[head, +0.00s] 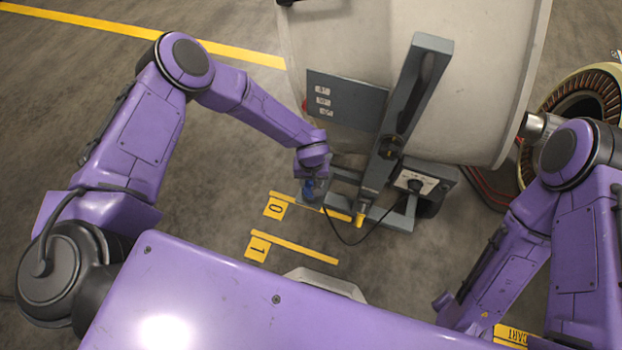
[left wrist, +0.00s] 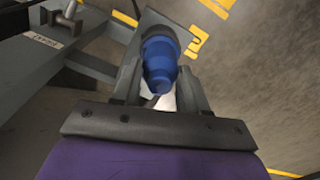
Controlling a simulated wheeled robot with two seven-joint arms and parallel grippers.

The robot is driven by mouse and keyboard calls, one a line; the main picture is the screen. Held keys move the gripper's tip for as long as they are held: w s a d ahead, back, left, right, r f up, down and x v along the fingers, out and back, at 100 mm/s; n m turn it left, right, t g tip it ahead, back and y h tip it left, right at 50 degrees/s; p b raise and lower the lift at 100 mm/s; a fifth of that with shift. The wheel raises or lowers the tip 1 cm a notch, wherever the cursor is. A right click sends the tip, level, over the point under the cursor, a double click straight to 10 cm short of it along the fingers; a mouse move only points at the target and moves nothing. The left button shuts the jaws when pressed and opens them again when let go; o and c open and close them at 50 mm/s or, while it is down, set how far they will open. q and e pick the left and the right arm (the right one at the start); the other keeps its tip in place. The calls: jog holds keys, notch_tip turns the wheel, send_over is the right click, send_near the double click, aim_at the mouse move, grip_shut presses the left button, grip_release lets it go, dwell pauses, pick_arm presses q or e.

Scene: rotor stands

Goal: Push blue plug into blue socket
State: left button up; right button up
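The blue plug (left wrist: 160,75) is between the two fingers of my left gripper (left wrist: 160,80) in the left wrist view, and the fingers close on its sides. In the head view my left gripper (head: 310,178) points down, with blue (head: 309,190) showing at its tip beside the foot of the grey stand (head: 402,217). I cannot tell a separate blue socket from the plug or how deep the plug sits.
A large pale drum (head: 345,50) and a grey label panel (head: 347,100) stand behind the gripper. A black cable (head: 345,240) loops below the stand near a yellow connector (head: 360,216). A grey box (head: 430,180) sits right. Floor lies open at left.

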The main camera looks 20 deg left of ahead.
pick_arm(q)
jog(key=shift+r+p, duration=3.25)
jog(key=shift+r, duration=0.6)
jog(key=shift+c, duration=0.3)
jog(key=shift+f, duration=0.1)
jog(key=shift+s+a+m, duration=0.1)
jog(key=shift+a+m, duration=0.05)
jog(key=shift+m, duration=0.15)
jog(key=w+a+r+m+p, duration=0.1)
jog(key=a+r, duration=0.2)
jog(key=r, duration=1.1)
jog(key=w+a+r+m+p, duration=0.1)
jog(key=a+r, duration=0.2)
jog(key=r, duration=1.2)
jog(key=shift+w+a+r+m, duration=0.15)
jog(key=shift+w+m, duration=0.15)
jog(key=shift+w, duration=0.1)
